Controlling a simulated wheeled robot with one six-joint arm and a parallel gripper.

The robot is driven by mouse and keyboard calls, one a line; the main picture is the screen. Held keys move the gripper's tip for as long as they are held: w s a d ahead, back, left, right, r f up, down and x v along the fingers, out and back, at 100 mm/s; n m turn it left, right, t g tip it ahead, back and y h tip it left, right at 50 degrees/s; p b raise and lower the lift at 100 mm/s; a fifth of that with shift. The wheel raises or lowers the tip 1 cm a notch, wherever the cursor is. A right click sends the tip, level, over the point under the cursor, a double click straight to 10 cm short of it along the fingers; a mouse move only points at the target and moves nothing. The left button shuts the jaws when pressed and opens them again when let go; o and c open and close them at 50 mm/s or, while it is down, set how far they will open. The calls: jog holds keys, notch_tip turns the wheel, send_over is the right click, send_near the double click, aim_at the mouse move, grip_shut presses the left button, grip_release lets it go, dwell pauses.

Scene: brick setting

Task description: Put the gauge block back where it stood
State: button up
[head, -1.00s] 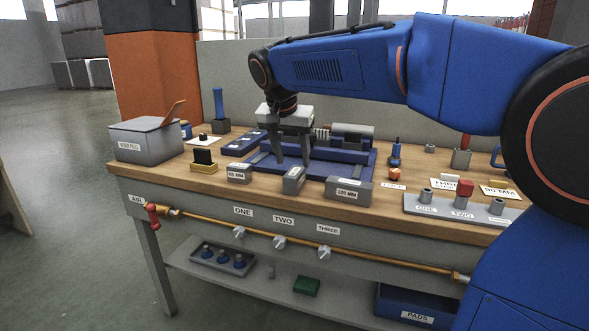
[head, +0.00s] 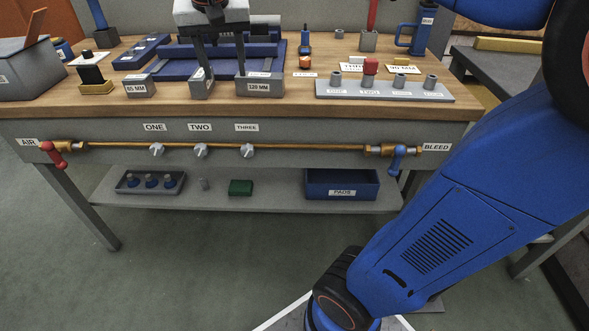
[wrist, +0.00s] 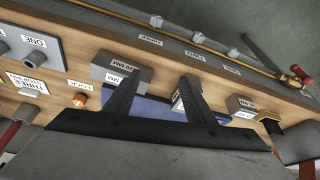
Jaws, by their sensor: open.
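Three grey gauge blocks stand along the bench's front edge: the 65 MM block (head: 140,88) at left, a middle block (head: 201,88) turned at an angle, and the 120 MM block (head: 259,86) at right. My gripper (head: 224,70) is open, pointing down behind the middle and 120 MM blocks, with nothing seen between its fingers. In the wrist view my gripper (wrist: 160,78) has the 120 MM block (wrist: 125,70) left of its fingers. The middle block (wrist: 180,100) is partly hidden by the right finger; its label is only partly readable.
A blue fixture (head: 180,68) lies behind the blocks. A grey rack of numbered posts (head: 385,90) stands at right, with a 90 MM card (head: 403,69) behind it. A black stamp-like piece (head: 92,76) is at left. Valves and knobs line the bench front.

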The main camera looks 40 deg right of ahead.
jog(key=s+d+f+n+y, duration=0.1)
jog(key=s+d+f+n, duration=0.1)
jog(key=s+f, duration=0.7)
jog(key=s+d+f+n+t, duration=0.1)
jog(key=s+d+f+n, duration=0.1)
jog(key=s+f, duration=0.8)
jog(key=shift+s+d+f+n+y, duration=0.3)
jog(key=shift+s+d+n+y, duration=0.15)
jog(key=shift+s, duration=0.75)
jog(key=shift+a, duration=0.1)
